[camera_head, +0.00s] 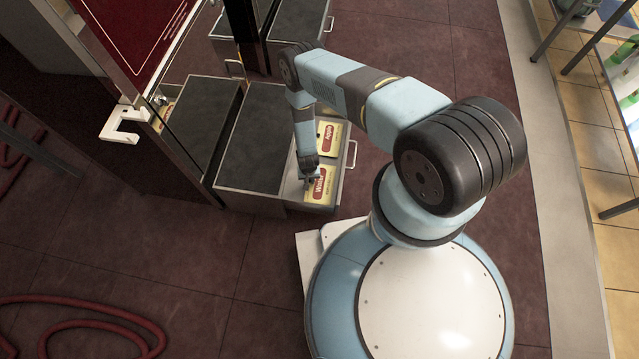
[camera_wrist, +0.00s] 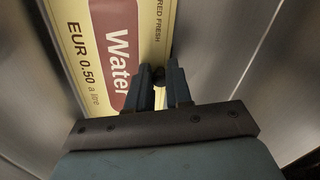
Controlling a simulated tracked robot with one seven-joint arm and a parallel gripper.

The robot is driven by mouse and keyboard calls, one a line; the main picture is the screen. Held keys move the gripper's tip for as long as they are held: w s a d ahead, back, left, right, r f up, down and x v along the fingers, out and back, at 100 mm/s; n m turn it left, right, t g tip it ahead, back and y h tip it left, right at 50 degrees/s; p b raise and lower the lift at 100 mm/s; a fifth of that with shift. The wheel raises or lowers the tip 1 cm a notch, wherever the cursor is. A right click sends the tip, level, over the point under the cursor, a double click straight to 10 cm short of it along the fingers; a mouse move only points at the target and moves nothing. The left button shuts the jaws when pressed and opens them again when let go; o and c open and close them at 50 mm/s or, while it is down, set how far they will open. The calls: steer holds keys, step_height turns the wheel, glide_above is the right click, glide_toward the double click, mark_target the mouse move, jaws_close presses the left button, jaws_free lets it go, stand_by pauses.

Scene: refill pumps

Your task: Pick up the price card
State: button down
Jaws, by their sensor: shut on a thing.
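A cream and yellow price card (camera_head: 319,190) with a red "Water" label lies in the front part of an open metal drawer (camera_head: 260,199). The same card (camera_wrist: 88,62) fills the upper left of the wrist view and reads "EUR 0.50 a litre". My gripper (camera_head: 308,183) reaches down into the drawer over this card. In the wrist view my gripper (camera_wrist: 160,75) is shut at the card, with a small dark rounded piece between its fingers. The fingers hide part of the card. I cannot tell whether the card is lifted off the drawer floor.
A second card (camera_head: 327,137) labelled "Apple" lies behind the Water card in the drawer. Metal drawer walls stand close on both sides of my gripper. A dark cabinet with a red panel (camera_head: 135,35) is at the left. A red hose (camera_head: 90,325) lies on the floor.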

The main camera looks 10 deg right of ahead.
steer(key=shift+r, duration=0.1)
step_height(320, 180, up, 23)
stand_by(1.4)
steer(key=shift+w, duration=0.1)
stand_by(0.4)
steer(key=w+d+r, duration=0.3)
steer(key=w+r, duration=0.3)
steer(key=r, duration=0.3)
steer(key=w+d+r, duration=0.3)
steer(key=w+r, duration=0.4)
steer(key=r, duration=0.3)
steer(key=w+d+r, duration=0.1)
steer(key=d+r, duration=0.4)
steer(key=r, duration=0.4)
steer(key=w+d+r+n, duration=0.1)
steer(key=w+d+r, duration=0.1)
steer(key=d+r, duration=0.4)
step_height(320, 180, up, 4)
steer(key=shift+f, duration=0.2)
steer(key=shift+a, duration=0.15)
